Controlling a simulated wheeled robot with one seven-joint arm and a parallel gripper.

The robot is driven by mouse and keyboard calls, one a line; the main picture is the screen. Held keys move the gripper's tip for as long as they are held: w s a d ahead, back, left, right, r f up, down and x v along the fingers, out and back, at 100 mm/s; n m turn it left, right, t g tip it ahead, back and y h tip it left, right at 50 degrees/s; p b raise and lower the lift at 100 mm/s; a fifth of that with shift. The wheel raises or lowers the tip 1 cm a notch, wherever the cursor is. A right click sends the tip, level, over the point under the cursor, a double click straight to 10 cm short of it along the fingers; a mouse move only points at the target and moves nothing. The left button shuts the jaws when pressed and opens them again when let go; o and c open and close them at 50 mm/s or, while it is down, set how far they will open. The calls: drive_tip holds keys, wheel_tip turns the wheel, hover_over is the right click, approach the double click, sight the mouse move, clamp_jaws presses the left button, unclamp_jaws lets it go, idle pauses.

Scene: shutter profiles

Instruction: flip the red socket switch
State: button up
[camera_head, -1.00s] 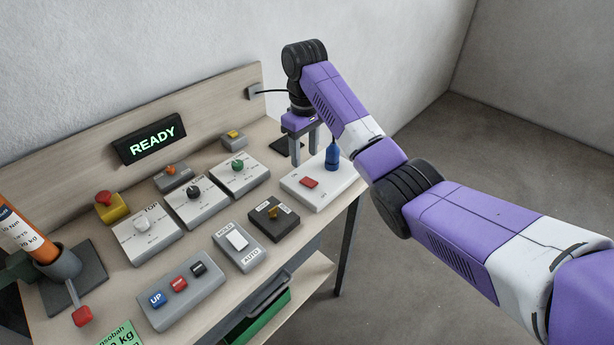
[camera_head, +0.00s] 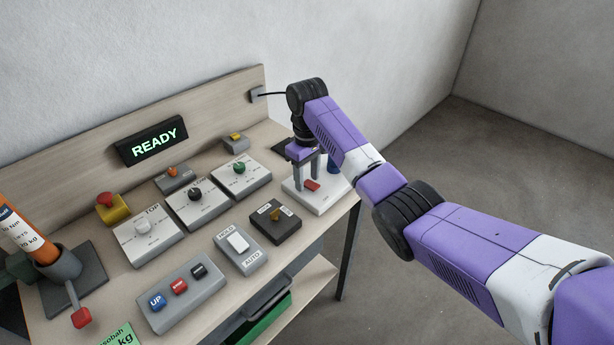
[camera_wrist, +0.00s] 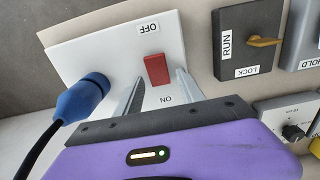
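The red socket switch (camera_head: 312,186) is a small rocker on a white socket box (camera_head: 322,202) at the right end of the bench. In the wrist view the red switch (camera_wrist: 156,69) lies between an OFF label and an ON label; which end is pressed I cannot tell. My gripper (camera_head: 307,178) points down over the box, close to the switch. In the wrist view its two fingers (camera_wrist: 160,77) are apart, one on either side of the switch as seen, with nothing between them. Whether the fingertips touch the box is unclear.
A blue plug (camera_wrist: 85,97) with a dark cable stands in the same box, beside one finger. A black RUN/LOCK key switch (camera_head: 275,221) and a grey box with a green knob (camera_head: 239,168) are close by. The bench's right edge is just beyond the socket box.

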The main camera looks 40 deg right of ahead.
sight(317, 188)
clamp_jaws()
drive_tip(key=t+p, duration=0.1)
drive_tip(key=p, duration=0.1)
drive_tip(key=shift+s+r+t+p, duration=0.2)
drive_tip(key=shift+r+t+p, duration=0.05)
drive_tip(key=shift+t+p, duration=0.15)
drive_tip(key=shift+s+t+p, duration=0.2)
drive_tip(key=shift+t+p, duration=0.4)
drive_tip(key=shift+t, duration=0.6)
drive_tip(key=shift+o, duration=1.1)
unclamp_jaws()
drive_tip(key=b+v, duration=0.1)
drive_tip(key=v, duration=0.6)
drive_tip(key=shift+s+r, duration=0.2)
drive_tip(key=shift+r, duration=0.15)
